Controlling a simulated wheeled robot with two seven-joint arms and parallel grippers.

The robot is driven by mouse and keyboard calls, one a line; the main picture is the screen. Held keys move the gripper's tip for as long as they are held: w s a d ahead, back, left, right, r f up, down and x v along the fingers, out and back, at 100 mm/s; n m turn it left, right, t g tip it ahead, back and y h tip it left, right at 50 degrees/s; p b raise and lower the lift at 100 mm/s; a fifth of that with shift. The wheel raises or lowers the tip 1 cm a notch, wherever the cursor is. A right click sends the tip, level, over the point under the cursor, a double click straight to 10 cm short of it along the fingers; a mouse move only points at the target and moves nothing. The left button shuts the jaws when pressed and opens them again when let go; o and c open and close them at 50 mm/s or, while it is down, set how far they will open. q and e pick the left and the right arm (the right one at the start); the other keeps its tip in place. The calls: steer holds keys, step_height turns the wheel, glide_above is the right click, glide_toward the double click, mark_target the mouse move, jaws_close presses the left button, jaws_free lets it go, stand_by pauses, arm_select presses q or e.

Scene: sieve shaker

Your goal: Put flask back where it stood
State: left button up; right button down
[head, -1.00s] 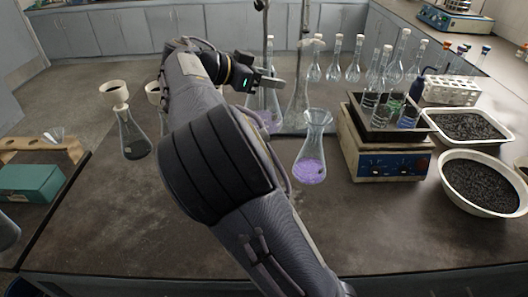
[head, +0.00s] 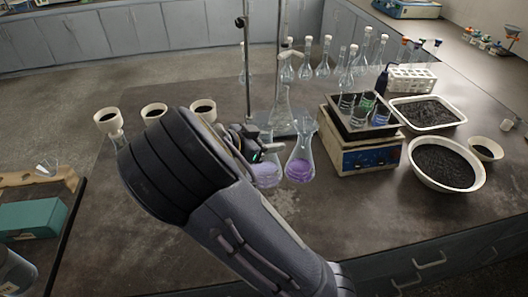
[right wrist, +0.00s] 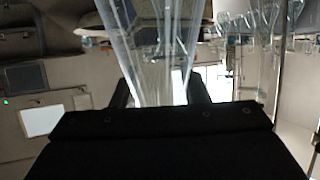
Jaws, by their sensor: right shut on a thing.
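My right gripper (head: 262,150) is shut on the neck of a clear conical flask (head: 268,178) with purple liquid in its bottom. In the right wrist view the clear glass (right wrist: 150,60) runs between the two fingers (right wrist: 160,92). The held flask looks upright, partly hidden by my arm. I cannot tell whether its base touches the bench. A second conical flask with purple liquid (head: 300,168) stands upright on the bench just to its right. My left gripper is not in view.
A retort stand (head: 248,70) and a clear flask (head: 284,108) stand behind. A hot plate (head: 362,158) with a tray of small vessels is to the right, then basins of black grains (head: 446,183).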

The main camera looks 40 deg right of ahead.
steer(key=w+d+f+p, duration=0.2)
steer(key=w+d+f, duration=0.2)
steer(key=f, duration=0.6)
steer(key=w, duration=0.2)
steer(key=shift+w, duration=0.4)
steer(key=shift+f, duration=0.1)
steer(key=shift+f, duration=0.15)
steer(key=c, duration=0.8)
jaws_free()
steer(key=shift+a, duration=0.1)
steer(key=shift+c, duration=0.2)
